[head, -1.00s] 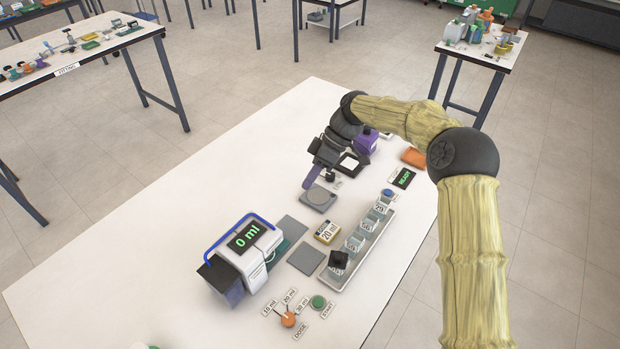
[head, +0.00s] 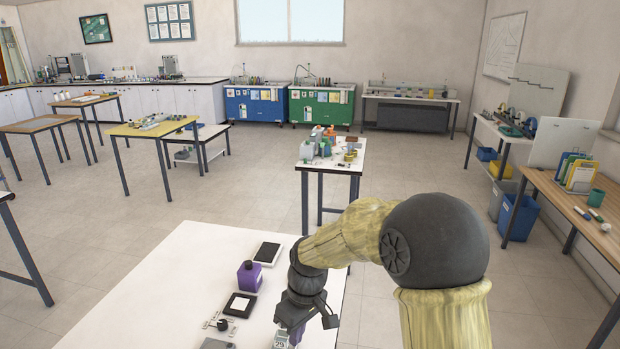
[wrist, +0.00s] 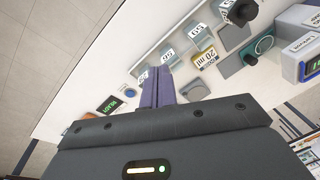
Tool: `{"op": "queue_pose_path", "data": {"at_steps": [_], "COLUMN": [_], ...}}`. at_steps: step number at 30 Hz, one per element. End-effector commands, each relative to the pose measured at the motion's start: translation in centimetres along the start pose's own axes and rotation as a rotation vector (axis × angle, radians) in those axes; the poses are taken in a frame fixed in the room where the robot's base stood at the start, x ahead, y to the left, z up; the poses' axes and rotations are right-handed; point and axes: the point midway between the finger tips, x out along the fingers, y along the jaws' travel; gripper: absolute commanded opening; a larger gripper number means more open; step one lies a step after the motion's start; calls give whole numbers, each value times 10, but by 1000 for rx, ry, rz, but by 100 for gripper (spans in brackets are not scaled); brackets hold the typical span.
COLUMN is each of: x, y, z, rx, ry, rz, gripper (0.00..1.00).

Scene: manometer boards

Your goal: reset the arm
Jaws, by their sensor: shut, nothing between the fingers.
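My gripper (head: 292,336) is at the bottom of the head view, pointing down over the white bench; its tips are cut off or hard to see there. In the wrist view its purple fingers (wrist: 158,88) are together with nothing between them. They appear in front of the tray's end, near a blue button (wrist: 143,77). I cannot tell how high they are above the bench. My arm is bent, with its elbow at the right of the head view.
The wrist view shows labelled cups (wrist: 168,55), a yellow 20 ml box (wrist: 205,60) and a display device (wrist: 300,45). The bench's left part is clear.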

Motion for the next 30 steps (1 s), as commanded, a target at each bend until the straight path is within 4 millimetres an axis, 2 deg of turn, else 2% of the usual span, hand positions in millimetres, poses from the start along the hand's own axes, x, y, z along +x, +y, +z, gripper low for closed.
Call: {"op": "queue_pose_path", "data": {"at_steps": [1,6,12,15,19,30], "x": [-11,-32,-49,-51,-51,-51], "y": [7,24,24,20,17,17], "z": [22,94,177,204,218,218], "rx": [77,352,670,778,839,839], "ry": [8,60,147,182,203,203], "rz": [36,143,233,255,265,264], "gripper": [0,0,0,0,0,0]}}
